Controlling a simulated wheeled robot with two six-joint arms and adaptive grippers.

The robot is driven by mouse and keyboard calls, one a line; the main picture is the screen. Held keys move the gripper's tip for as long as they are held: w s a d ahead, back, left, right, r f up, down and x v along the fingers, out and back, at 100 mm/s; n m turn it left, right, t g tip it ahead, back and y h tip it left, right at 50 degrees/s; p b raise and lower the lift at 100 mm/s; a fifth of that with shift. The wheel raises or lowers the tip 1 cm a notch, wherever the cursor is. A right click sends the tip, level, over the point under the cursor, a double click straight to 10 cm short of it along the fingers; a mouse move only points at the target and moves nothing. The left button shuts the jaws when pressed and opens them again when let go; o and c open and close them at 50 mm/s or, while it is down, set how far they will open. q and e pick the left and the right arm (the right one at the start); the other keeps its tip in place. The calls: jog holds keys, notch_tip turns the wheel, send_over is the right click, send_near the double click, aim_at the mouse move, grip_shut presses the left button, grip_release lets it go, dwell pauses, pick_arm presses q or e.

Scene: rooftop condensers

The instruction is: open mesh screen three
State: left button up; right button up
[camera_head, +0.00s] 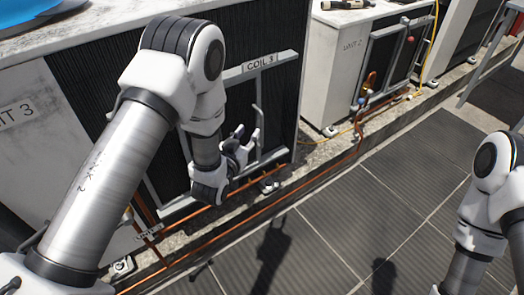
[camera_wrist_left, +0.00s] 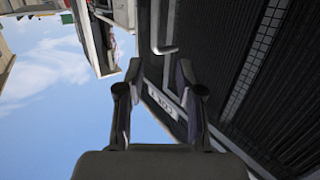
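Mesh screen three (camera_head: 274,131) is a grey-framed dark panel on the front of unit 3, under a "COIL 3" label (camera_head: 262,64). It looks flat against the unit. The handle (camera_wrist_left: 156,36) shows beyond the fingertips. My left arm hides much of the screen. My right gripper is out of view.
Unit 3 (camera_head: 32,115) fills the left. Unit 2 (camera_head: 327,78) stands behind to the right, with a gap between them. Copper pipes (camera_head: 290,195) run low along the concrete curb in front. The tiled floor (camera_head: 365,215) at the right is clear.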

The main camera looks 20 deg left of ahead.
aim_at(261, 122)
pick_arm(q)
jog(key=shift+t, duration=0.6)
jog(key=w+b, duration=0.1)
jog(key=w, duration=0.2)
jog(key=w+d+f+b, duration=0.1)
jog(key=w+b, duration=0.1)
jog(key=w, duration=0.1)
jog(key=w+f+b, duration=0.1)
jog(key=w, duration=0.2)
jog(key=shift+w+d+f+b, duration=0.15)
jog(key=shift+w+b, duration=0.15)
jog(key=shift+b, duration=0.1)
grip_shut()
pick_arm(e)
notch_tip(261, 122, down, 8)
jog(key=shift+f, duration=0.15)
